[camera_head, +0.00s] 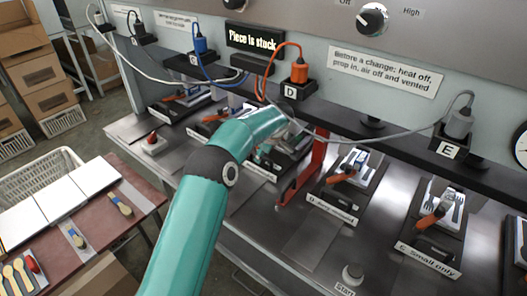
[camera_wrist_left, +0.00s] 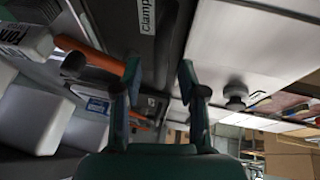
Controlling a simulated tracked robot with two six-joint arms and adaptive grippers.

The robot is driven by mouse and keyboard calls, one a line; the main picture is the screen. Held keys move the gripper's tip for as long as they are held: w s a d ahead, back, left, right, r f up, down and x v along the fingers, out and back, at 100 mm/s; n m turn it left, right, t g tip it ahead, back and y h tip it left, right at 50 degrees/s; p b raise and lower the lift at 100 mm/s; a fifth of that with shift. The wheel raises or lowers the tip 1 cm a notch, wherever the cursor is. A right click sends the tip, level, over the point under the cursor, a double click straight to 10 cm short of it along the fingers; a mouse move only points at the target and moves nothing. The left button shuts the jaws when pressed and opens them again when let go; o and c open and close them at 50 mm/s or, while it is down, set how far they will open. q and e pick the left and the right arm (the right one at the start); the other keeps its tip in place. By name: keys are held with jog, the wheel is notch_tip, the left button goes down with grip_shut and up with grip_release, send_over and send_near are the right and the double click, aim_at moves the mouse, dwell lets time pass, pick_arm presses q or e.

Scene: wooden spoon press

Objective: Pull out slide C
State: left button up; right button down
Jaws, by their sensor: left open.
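A slide whose front label appears to read "C. Small only" (camera_head: 427,260) lies on the bench at the right in the head view. It has a dark base, a pale fork-shaped die (camera_head: 456,205) and an orange handle (camera_head: 431,219). My left gripper (camera_head: 284,135) is far to its left, over the middle station, partly hidden by my own arm. In the left wrist view the gripper (camera_wrist_left: 160,92) is open, with nothing visibly held between its fingers. A dark plate labelled "Clamp" (camera_wrist_left: 147,17) lies beyond the fingers. An orange handle (camera_wrist_left: 131,76) shows beside the left finger. My right gripper is not in view.
A red upright part (camera_head: 305,165) stands right of my gripper, before the slide labelled D (camera_head: 332,207). Cables hang from plugs, including the orange plug (camera_head: 299,70) and grey plug (camera_head: 459,123). A Start button (camera_head: 352,275) stands on the front bench.

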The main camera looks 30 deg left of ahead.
pick_arm(q)
jog(key=shift+a+f, duration=0.1)
jog(key=shift+f, duration=0.05)
grip_shut()
dwell(0.4)
